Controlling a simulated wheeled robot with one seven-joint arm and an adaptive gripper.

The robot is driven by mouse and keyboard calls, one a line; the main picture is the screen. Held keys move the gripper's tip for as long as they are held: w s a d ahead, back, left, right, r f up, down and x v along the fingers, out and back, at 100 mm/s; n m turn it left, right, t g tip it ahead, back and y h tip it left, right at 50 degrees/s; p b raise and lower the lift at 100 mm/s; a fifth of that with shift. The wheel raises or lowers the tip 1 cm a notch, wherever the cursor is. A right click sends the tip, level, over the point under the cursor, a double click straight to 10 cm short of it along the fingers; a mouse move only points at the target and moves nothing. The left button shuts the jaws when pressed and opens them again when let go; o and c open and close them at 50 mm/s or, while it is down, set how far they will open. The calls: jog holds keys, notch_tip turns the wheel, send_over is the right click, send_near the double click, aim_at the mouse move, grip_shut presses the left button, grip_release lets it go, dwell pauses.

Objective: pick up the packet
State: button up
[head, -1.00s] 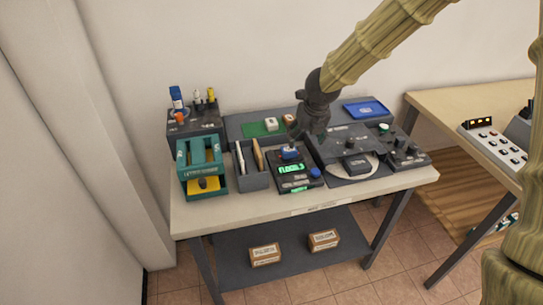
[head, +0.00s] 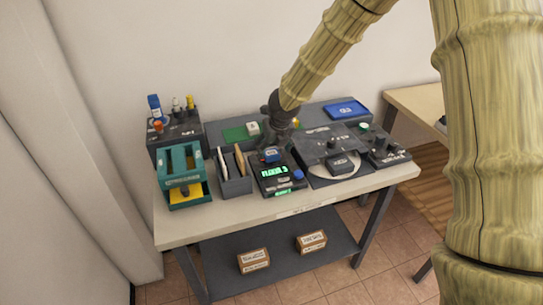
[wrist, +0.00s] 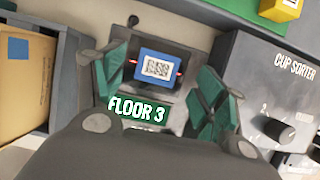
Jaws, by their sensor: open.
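A small blue packet (head: 271,155) with a white QR label lies on the black scanner unit, whose screen (head: 274,170) reads FLOOR 3. In the wrist view the packet (wrist: 158,68) sits between the green-padded fingers of my gripper (wrist: 163,78), with red light marks at its sides. My gripper (head: 283,138) is open, pointing down just above and behind the packet. Gaps show between the packet and both fingers. In the head view my gripper's fingertips are dark and hard to make out.
A grey divider (head: 236,186) with envelopes stands left of the scanner. The cup sorter (head: 325,147) stands close on the right. A teal stand (head: 183,176) is at the far left, and a blue tray (head: 346,109) at the back right.

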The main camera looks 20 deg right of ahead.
aim_at(271, 152)
jog(key=shift+x, duration=1.5)
jog(key=c, duration=1.2)
jog(key=shift+r, duration=0.1)
